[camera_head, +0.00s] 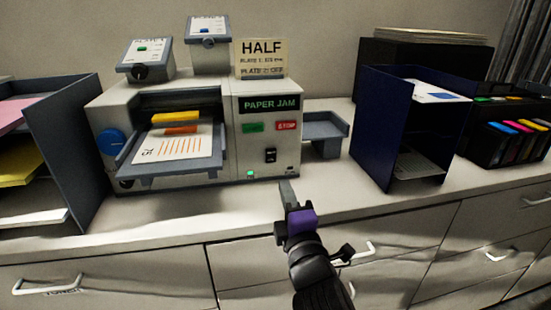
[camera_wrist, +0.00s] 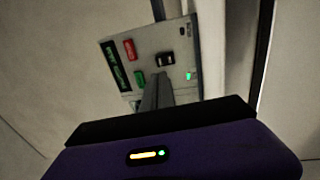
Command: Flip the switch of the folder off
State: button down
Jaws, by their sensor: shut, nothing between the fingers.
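The folder (camera_head: 165,110) is a pale machine on the counter, with a grey front tray holding a printed sheet. Its control panel (camera_head: 268,130) has a dark "PAPER JAM" display, a green button, a red STOP button and a small black switch (camera_head: 270,155). A small green lamp (camera_head: 250,173) glows low on the panel. My gripper (camera_head: 288,192) is shut and empty, in front of the panel and below the switch in the head view. In the wrist view, the fingertips (camera_wrist: 157,90) point at the panel, with the switch (camera_wrist: 166,59) just beyond them. Contact cannot be told.
A grey paper rack (camera_head: 60,150) with coloured sheets stands left, and a dark blue tray unit (camera_head: 385,130) stands right. A small grey tray (camera_head: 324,130) juts from the folder's right side. A "HALF" sign (camera_head: 262,58) stands on top. Drawers with handles front the counter.

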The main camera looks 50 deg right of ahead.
aim_at(273, 151)
jog(key=p+x, duration=0.1)
jog(key=x, duration=1)
jog(key=shift+w+p, duration=0.15)
jog(key=shift+p, duration=0.15)
jog(key=shift+r+p, duration=0.2)
jog(key=shift+p, duration=0.15)
jog(key=p, duration=0.2)
jog(key=r+p, duration=0.1)
jog(key=p, duration=0.1)
jog(key=shift+w+d+g+y, duration=0.2)
jog(key=shift+g+y, duration=0.1)
jog(key=shift+g, duration=0.1)
jog(key=shift+f, duration=0.3)
jog(key=shift+a, duration=0.1)
